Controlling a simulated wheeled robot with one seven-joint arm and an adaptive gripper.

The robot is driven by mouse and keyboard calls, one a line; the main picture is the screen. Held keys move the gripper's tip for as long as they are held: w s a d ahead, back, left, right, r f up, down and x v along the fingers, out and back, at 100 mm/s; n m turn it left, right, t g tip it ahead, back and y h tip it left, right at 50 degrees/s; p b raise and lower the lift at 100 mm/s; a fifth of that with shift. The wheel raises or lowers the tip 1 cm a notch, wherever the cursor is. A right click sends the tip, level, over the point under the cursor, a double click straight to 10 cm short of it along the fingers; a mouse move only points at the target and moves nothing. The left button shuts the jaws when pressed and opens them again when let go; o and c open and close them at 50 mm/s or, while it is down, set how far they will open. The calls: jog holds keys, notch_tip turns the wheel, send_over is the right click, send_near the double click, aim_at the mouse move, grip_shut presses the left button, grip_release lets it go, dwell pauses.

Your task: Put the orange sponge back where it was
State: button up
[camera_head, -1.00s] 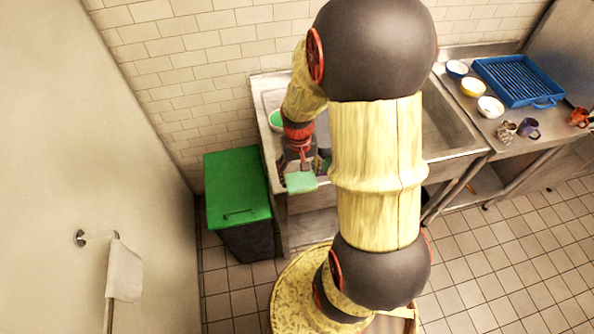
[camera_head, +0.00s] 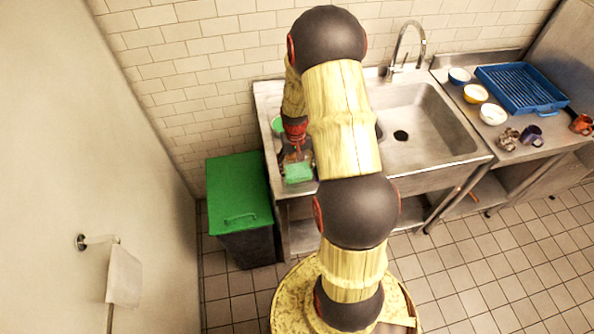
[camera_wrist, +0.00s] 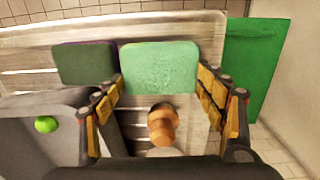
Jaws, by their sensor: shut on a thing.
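My gripper (camera_head: 297,160) is over the left drainboard of the sink unit, shut on a light green sponge (camera_head: 298,173). In the wrist view the light green sponge (camera_wrist: 160,67) lies flat between the fingers of my gripper (camera_wrist: 160,82). A darker green block (camera_wrist: 85,63) with a purple edge is beside it on the left. An orange-brown, knob-shaped thing (camera_wrist: 162,124) shows below the sponge; I cannot tell what it is. I see no clearly orange sponge in either view.
A green-lidded bin (camera_head: 238,195) stands left of the sink unit. The sink basin (camera_head: 425,125) is right of my arm. A blue rack (camera_head: 522,88), bowls and mugs stand on the right counter. A small green round thing (camera_wrist: 46,124) shows in the wrist view.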

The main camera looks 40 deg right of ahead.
aim_at(297, 169)
jog(key=shift+f, duration=1.4)
jog(key=shift+s, duration=0.1)
jog(key=shift+f, duration=0.1)
jog(key=o, duration=1.2)
